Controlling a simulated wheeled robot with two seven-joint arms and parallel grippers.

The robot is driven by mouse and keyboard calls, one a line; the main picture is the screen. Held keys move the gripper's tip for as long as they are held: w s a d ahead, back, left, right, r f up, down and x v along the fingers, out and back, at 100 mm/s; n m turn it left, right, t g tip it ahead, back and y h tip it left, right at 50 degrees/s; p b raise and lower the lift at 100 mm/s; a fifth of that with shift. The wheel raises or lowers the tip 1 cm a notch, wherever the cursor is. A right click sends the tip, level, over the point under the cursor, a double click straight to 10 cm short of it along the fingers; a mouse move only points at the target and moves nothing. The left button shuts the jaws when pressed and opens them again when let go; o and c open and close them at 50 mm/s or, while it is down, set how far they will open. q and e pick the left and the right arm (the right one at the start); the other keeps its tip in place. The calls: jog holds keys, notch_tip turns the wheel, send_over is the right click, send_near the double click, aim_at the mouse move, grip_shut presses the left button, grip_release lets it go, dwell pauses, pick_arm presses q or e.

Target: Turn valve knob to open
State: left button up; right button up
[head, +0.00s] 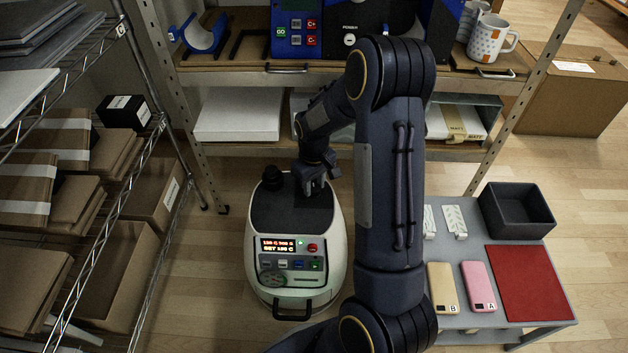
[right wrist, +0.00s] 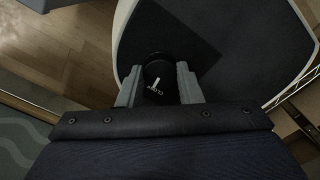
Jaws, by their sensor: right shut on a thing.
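The white machine (head: 255,232) with a dark top stands on the floor in the head view, its lit display and buttons at the front. My right gripper (head: 314,186) reaches down at the machine's back right edge. In the right wrist view my right gripper (right wrist: 158,88) is shut on the black valve knob (right wrist: 158,72), with one finger on each side. The knob has a short white pointer line and small white lettering that I cannot read surely. The fingers hide the knob in the head view. My left gripper is not in view.
A black round cap (head: 272,176) stands at the machine's back left. A shelf rack (head: 230,145) is behind and a wire rack (head: 160,130) with boxes is at left. A grey table (head: 470,250) with a dark bin (head: 515,210) and red mat (head: 530,283) stands at right.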

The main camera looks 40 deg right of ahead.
aim_at(314, 188)
jog(key=m+p, duration=0.2)
jog(key=m, duration=0.2)
jog(key=shift+r, duration=0.15)
jog(key=shift+m+p, duration=0.6)
jog(key=shift+m, duration=0.7)
jog(key=o, duration=1)
notch_tip(314, 188, up, 8)
jog(key=p, duration=0.3)
jog(key=shift+f, duration=0.2)
